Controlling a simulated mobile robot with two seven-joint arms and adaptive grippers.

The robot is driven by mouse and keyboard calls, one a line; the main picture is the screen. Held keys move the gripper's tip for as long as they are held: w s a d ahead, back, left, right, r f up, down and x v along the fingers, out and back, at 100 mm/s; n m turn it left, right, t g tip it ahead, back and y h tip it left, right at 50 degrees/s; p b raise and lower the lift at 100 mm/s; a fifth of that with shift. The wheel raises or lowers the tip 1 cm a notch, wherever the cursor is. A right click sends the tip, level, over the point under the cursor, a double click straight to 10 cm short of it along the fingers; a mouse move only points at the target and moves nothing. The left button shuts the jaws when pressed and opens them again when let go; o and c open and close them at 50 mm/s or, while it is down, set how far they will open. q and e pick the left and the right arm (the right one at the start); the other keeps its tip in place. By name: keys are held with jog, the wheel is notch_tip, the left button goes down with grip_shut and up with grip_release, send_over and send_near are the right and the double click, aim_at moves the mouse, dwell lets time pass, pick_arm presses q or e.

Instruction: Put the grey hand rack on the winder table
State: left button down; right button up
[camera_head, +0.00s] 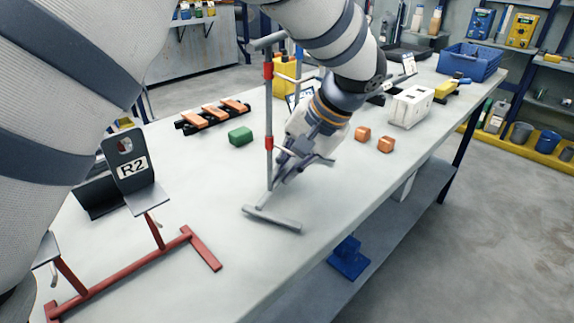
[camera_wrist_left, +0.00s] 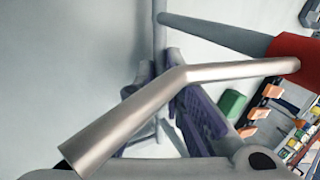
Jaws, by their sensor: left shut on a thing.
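The grey hand rack (camera_head: 269,120) is an upright grey post with red bands, a crossbar at the top and a grey foot bar at the bottom. My left gripper (camera_head: 281,166) is shut on its post, low down. In the left wrist view, the grey post (camera_wrist_left: 160,45) runs down between the purple fingers (camera_wrist_left: 172,95), and a bent grey tube crosses in front. The rack stands nearly upright over the pale table (camera_head: 335,190). I cannot tell whether its foot touches the surface. No label shows which table is the winder table. My right gripper is out of view.
A red rack (camera_head: 130,272) with an R2 plate (camera_head: 131,168) stands at the left. A green block (camera_head: 240,136), orange blocks (camera_head: 363,133), a black-and-orange holder (camera_head: 212,116), a white box (camera_head: 410,106) and a blue crate (camera_head: 469,62) are on the table. The near-right tabletop is clear.

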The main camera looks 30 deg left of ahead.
pick_arm(q)
jog(key=shift+f, duration=0.3)
jog(key=c, duration=1.6)
grip_release()
jog(key=shift+f, duration=0.1)
